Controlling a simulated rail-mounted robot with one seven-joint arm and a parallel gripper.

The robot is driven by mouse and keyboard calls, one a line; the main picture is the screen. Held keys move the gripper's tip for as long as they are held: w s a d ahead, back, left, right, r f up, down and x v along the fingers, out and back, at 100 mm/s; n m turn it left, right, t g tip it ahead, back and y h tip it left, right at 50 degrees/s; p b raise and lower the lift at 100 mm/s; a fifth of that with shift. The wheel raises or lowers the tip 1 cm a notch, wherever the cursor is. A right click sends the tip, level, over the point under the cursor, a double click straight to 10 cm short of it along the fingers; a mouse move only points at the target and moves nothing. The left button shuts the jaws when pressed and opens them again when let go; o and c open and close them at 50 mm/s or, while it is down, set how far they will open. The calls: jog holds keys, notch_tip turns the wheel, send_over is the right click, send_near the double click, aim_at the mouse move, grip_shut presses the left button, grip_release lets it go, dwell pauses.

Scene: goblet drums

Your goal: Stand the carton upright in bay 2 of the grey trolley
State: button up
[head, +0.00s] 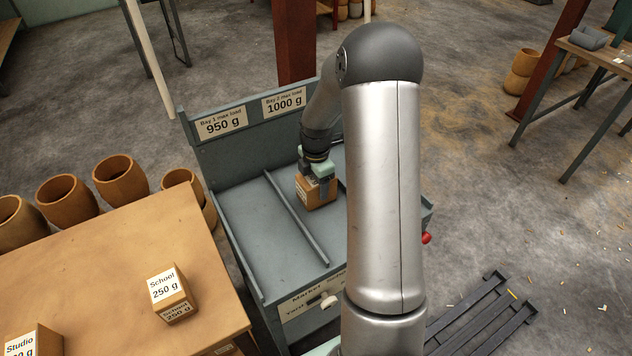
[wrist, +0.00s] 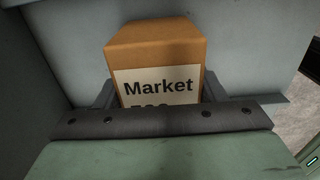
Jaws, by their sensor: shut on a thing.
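The carton (head: 320,194) is a brown box with a white label. In the wrist view the label on the carton (wrist: 155,55) reads "Market", with a weight partly hidden below. My gripper (head: 317,178) is shut on the carton from above; its fingers also show in the wrist view (wrist: 157,98). The grey trolley (head: 240,205) has a divider between two bays, with signs reading bay 1, 950 g, and bay 2, 1000 g. The carton is on the right side of the divider, in bay 2, and looks roughly upright. I cannot tell whether it touches the floor.
A table (head: 110,250) at the left bears a "School" 250 g carton (head: 170,293) and a "Studio" carton (head: 35,342). Several clay drum shells (head: 66,200) stand behind it. Bay 1 looks empty. My arm hides the trolley's right part. A dark pallet (head: 482,315) lies at right.

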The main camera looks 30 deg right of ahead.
jog(key=shift+f, duration=0.1)
jog(key=o, duration=1.4)
jog(key=shift+c, duration=0.2)
notch_tip(320, 180, up, 12)
jog(key=shift+f, duration=0.2)
jog(key=shift+a+r, duration=0.1)
jog(key=shift+r, duration=0.2)
jog(key=s+a+r+m, duration=0.2)
jog(key=s+a+m, duration=0.6)
jog(key=s, duration=0.5)
jog(key=s+a+r+m, duration=0.2)
jog(key=s+a+m, duration=0.5)
jog(key=s+m, duration=0.3)
jog(key=s, duration=0.2)
jog(key=shift+s+a, duration=0.35)
